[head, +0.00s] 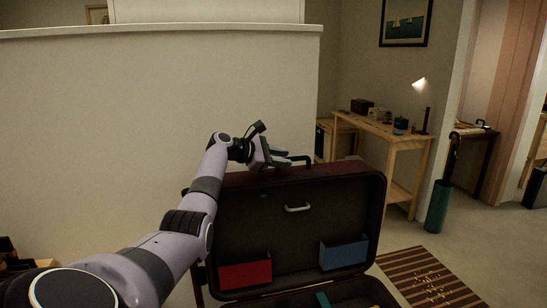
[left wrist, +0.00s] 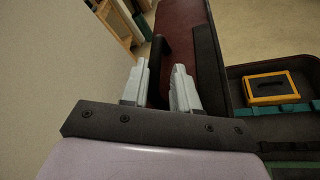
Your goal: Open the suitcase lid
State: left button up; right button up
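The suitcase lid (head: 290,230) stands upright in the head view, its dark inside facing me. Its maroon outer side (left wrist: 192,35) shows in the left wrist view. The dark carrying handle (head: 303,160) is on the lid's top edge; it also shows in the left wrist view (left wrist: 158,55). The suitcase base (head: 280,300) is partly seen at the bottom. My left gripper (head: 283,157) is at the lid's top edge, beside the handle. Its fingers (left wrist: 159,88) are apart, with the handle's dark end showing between or just beyond them; contact is unclear. My right gripper is out of view.
Inside the lid are a red pocket (head: 245,274), a blue pocket (head: 344,254) and a pale handle (head: 297,208). A yellow-framed item (left wrist: 271,88) lies in the base. A pale half wall (head: 100,130) stands behind on the left. A wooden table (head: 385,130) and striped rug (head: 428,280) are right.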

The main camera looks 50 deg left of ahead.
pick_arm(q)
jog(key=shift+v, duration=1.45)
